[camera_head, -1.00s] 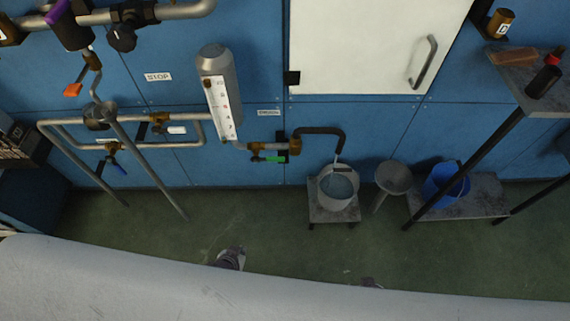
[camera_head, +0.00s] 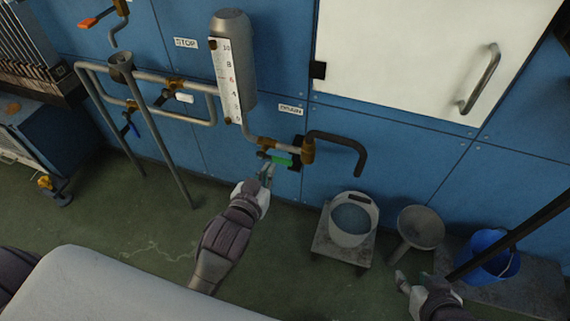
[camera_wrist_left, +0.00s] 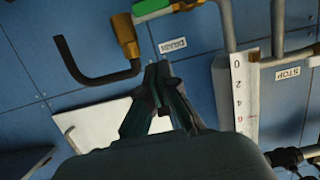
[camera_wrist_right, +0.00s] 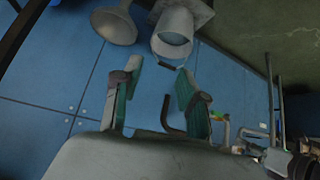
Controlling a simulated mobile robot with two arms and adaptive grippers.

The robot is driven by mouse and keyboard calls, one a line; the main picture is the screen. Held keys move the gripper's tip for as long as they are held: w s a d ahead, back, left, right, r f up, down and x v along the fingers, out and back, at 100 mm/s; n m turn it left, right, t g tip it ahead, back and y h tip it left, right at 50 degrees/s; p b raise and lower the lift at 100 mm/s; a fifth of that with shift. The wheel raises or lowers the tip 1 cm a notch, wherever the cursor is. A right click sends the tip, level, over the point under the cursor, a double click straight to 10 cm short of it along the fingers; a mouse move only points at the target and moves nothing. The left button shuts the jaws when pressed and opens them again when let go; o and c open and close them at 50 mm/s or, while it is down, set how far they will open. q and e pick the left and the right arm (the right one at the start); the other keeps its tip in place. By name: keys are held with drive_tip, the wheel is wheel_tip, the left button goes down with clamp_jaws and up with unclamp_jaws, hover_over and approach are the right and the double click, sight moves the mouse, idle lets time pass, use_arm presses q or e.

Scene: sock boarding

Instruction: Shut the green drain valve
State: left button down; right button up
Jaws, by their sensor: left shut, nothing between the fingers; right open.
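The green drain valve handle (camera_head: 282,160) sits below the brass valve on the pipe at the cylinder's foot, under the DRAIN label (camera_head: 290,109). It lies roughly along the pipe. The green handle also shows at the top of the left wrist view (camera_wrist_left: 150,8). My left gripper (camera_head: 267,172) is shut and empty, just below and left of the handle in the head view; I cannot tell whether they touch. Its closed fingers show in the left wrist view (camera_wrist_left: 161,72). My right gripper (camera_head: 414,279) is open and empty, low at the right near the funnel.
A black spout (camera_head: 345,138) bends down above a grey bucket (camera_head: 352,233) on a low stand. A funnel (camera_head: 420,226) and a blue bucket (camera_head: 490,258) stand to its right. A scaled cylinder (camera_head: 235,60) and pipes with other valves are at the left. A white panel (camera_head: 420,55) is above.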

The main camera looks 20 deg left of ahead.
use_arm(q)
drive_tip(key=shift+w, duration=0.1)
use_arm(e)
drive_tip(key=shift+w+a, duration=0.1)
use_arm(q)
drive_tip(key=b, duration=0.3)
hover_over(281, 160)
drive_tip(key=s, duration=0.2)
wheel_tip(281, 160, down, 2)
drive_tip(key=f, duration=0.2)
drive_tip(key=f+b, duration=0.2)
drive_tip(key=shift+w+d+f, duration=0.1)
drive_tip(key=shift+w+d, duration=0.15)
drive_tip(key=shift+w, duration=0.1)
drive_tip(key=shift+f, duration=0.15)
use_arm(e)
drive_tip(key=w+a+r+t+y, duration=0.2)
drive_tip(key=w+r+t, duration=0.2)
drive_tip(key=r, duration=0.5)
drive_tip(key=w+a+r+t+y, duration=0.2)
drive_tip(key=w+r+t, duration=0.2)
drive_tip(key=r+t, duration=0.5)
drive_tip(key=shift+a+n, duration=0.3)
drive_tip(key=shift+a, duration=0.1)
drive_tip(key=shift+f, duration=0.1)
